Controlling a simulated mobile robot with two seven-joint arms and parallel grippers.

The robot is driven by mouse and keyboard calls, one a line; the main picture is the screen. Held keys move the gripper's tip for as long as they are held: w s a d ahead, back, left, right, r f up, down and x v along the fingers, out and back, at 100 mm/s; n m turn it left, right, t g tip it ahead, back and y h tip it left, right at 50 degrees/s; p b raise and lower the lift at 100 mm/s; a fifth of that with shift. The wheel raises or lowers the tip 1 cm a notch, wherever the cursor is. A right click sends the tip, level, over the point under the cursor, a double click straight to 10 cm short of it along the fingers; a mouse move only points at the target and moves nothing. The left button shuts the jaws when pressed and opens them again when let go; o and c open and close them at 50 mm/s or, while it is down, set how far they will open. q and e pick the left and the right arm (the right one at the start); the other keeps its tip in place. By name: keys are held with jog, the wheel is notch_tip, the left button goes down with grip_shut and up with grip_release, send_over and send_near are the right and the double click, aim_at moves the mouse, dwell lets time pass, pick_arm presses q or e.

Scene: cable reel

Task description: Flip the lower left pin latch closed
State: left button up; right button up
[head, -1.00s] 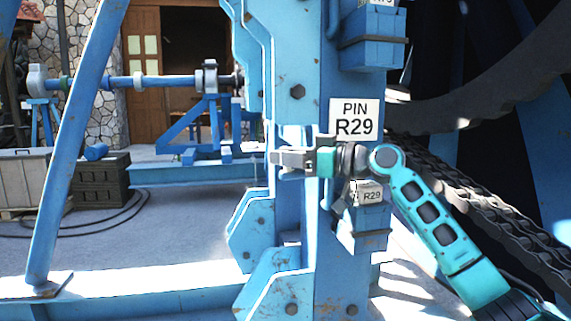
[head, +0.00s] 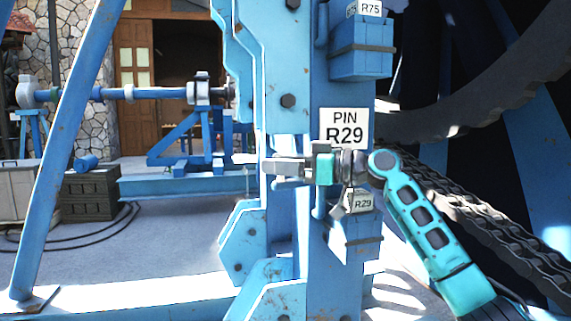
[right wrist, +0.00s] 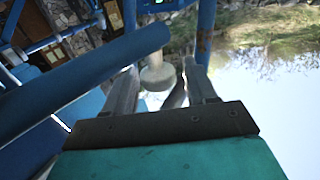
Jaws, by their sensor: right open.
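My right gripper (head: 262,164) reaches across the blue column from the right, its fingers pointing left, just below the PIN R29 sign (head: 344,128). In the right wrist view it (right wrist: 163,85) is open, with its two grey fingers apart. A pale round knob or pin end (right wrist: 157,75) with a wider rim shows between the fingers near the tips. I cannot tell whether they touch it. I cannot clearly make out the lower left pin latch in the head view; the gripper and column cover that area. My left gripper is not in view.
A blue box labelled R29 (head: 355,240) juts out below my right wrist, and another labelled R75 (head: 361,50) is above. A thick chain (head: 490,225) runs at the right. In the right wrist view, a dark blue bar (right wrist: 80,85) lies close beside the left finger.

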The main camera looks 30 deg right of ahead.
jog(key=b+v, duration=0.1)
jog(key=v, duration=1.2)
jog(key=shift+r, duration=0.1)
jog(key=shift+c, duration=0.3)
